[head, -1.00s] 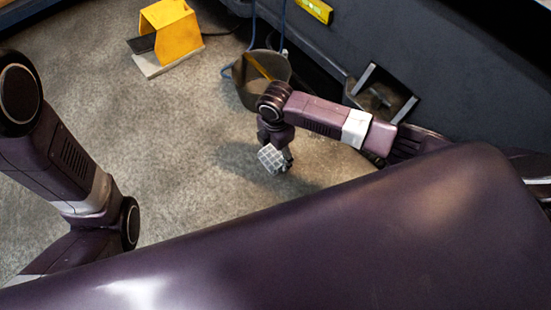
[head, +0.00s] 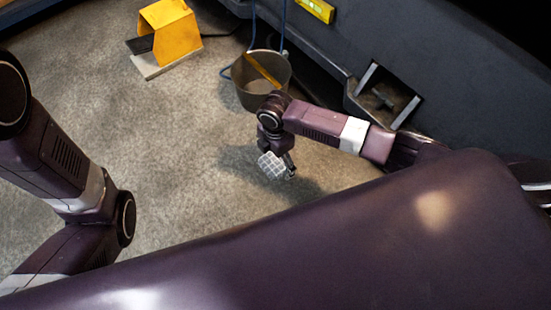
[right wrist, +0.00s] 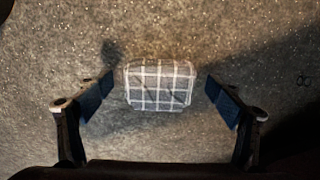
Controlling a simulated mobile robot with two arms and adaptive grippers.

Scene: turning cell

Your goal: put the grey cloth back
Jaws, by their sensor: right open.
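The grey cloth (right wrist: 160,86), with a white check pattern, shows in the right wrist view between the two fingers of my right gripper (right wrist: 160,98). The gripper is open, with a clear gap between the cloth and each finger. In the head view the checked cloth (head: 272,166) shows at my right gripper (head: 284,168), and one dark finger is visible on its right. I cannot tell whether the cloth touches the floor. My left arm comes in at the left of the head view, but its gripper is out of view.
A grey bucket (head: 247,96) with a yellow bar across it stands behind my right wrist. A yellow stand (head: 170,31) is at the upper left. A dark machine base (head: 430,75) with an opening (head: 384,96) borders the right. The speckled floor (head: 180,120) is clear at centre left.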

